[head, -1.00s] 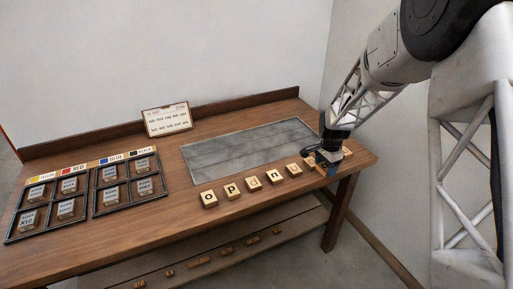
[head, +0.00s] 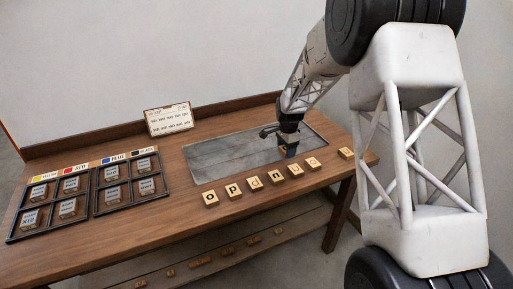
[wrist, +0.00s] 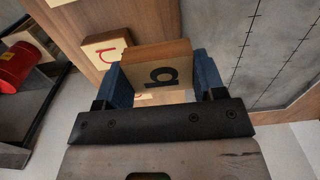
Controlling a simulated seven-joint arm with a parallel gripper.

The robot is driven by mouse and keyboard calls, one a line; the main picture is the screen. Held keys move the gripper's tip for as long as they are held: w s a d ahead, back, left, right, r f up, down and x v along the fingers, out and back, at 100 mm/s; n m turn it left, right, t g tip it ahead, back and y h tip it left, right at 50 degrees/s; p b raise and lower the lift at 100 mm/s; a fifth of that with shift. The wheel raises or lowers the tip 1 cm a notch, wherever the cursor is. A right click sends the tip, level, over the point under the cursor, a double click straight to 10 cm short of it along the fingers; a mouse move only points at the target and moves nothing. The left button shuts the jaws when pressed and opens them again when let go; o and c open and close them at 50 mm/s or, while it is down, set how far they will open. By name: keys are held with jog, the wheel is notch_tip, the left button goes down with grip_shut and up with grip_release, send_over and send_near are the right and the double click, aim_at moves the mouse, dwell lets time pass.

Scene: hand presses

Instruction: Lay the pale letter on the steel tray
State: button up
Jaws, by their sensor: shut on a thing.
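My gripper (head: 287,149) is shut on a wooden letter block (wrist: 160,72), which sits between its two blue fingers in the wrist view. The block has a pale face with a black letter that looks like a b or q. In the head view my gripper is over the right part of the grey steel tray (head: 225,163), near its front edge. The tray is bare where it shows, and its marked surface is also at the right of the wrist view (wrist: 285,45). I cannot tell whether the held block touches the tray.
Several letter blocks (head: 254,185) stand in a row before the tray, with one apart (head: 346,153) at the right. Two framed type cases (head: 62,201) lie at the left. A card (head: 168,120) stands behind. A red object (wrist: 12,66) shows in the wrist view.

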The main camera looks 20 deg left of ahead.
jog(key=shift+a, duration=0.45)
jog(key=shift+w, duration=0.1)
jog(key=shift+w+a+f, duration=0.25)
jog(key=shift+w+a, duration=0.85)
jog(key=shift+w, duration=1.3)
jog(key=shift+w+a+f, duration=0.3)
jog(key=shift+w+a, duration=0.85)
jog(key=shift+w, duration=1.25)
jog(key=shift+w+a+f, duration=0.25)
jog(key=shift+w+a, duration=0.85)
jog(key=shift+w, duration=1.3)
jog(key=shift+f, duration=0.1)
jog(key=shift+f, duration=1.65)
jog(key=shift+f, duration=0.1)
jog(key=o, duration=0.9)
